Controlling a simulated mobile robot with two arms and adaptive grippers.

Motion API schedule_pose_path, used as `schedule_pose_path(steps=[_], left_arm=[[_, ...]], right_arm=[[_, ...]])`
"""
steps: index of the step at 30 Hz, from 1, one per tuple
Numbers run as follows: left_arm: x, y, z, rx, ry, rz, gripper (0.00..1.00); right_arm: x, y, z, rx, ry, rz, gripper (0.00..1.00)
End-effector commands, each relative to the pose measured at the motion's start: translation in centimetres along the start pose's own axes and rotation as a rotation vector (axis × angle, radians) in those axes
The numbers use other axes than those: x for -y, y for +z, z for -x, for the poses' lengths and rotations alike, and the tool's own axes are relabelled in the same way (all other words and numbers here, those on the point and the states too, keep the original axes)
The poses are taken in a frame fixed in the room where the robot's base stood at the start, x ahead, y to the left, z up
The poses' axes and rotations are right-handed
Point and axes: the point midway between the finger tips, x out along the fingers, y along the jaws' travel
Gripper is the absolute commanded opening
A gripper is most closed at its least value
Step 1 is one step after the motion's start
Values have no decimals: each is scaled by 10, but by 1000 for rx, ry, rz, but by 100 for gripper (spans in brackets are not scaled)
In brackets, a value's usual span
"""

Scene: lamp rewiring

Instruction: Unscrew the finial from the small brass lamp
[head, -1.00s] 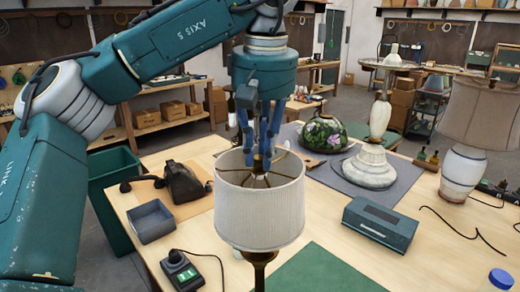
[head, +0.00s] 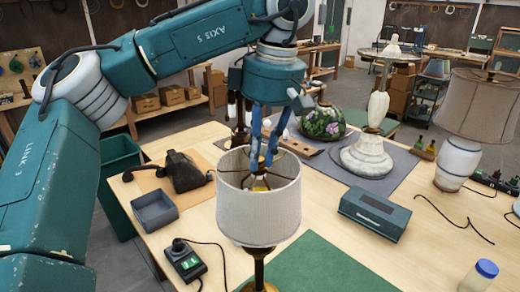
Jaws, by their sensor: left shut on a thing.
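Thin spokes cross the shade's open top. My left gripper (head: 262,166) points straight down over the middle of that opening. Its blue fingers are closed together at the lamp's top, shut on the finial. The finial itself is mostly hidden between the fingertips. My right gripper is not in view.
A larger lamp with a beige shade (head: 480,108) stands at right. A white lamp base (head: 367,160) and floral glass shade (head: 323,123) sit behind. A grey-green box (head: 374,213), tray (head: 154,210), old telephone (head: 184,171) and small meter (head: 185,262) surround the lamp. The green mat (head: 320,268) is clear.

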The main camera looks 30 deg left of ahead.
Motion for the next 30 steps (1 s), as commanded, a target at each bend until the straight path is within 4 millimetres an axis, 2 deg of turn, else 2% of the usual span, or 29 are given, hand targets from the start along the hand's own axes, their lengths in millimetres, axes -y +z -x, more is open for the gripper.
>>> schedule_pose_path(steps=[1, 4, 9, 12, 23, 30], left_arm=[[0, -1, 6, 0, -14, 76, 0], [-1, -1, 6, -1, -41, 249, 0], [-2, -1, 2, -1, -77, 503, 0], [-2, -1, 2, 0, -88, 574, 0], [-2, -1, 2, 1, -95, 625, 0], [-2, -3, 2, 1, -157, 1021, 0]], right_arm=[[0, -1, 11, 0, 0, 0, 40], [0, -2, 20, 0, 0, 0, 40], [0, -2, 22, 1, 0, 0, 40], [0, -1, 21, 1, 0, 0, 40], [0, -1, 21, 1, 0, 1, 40], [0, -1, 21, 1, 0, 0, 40]])
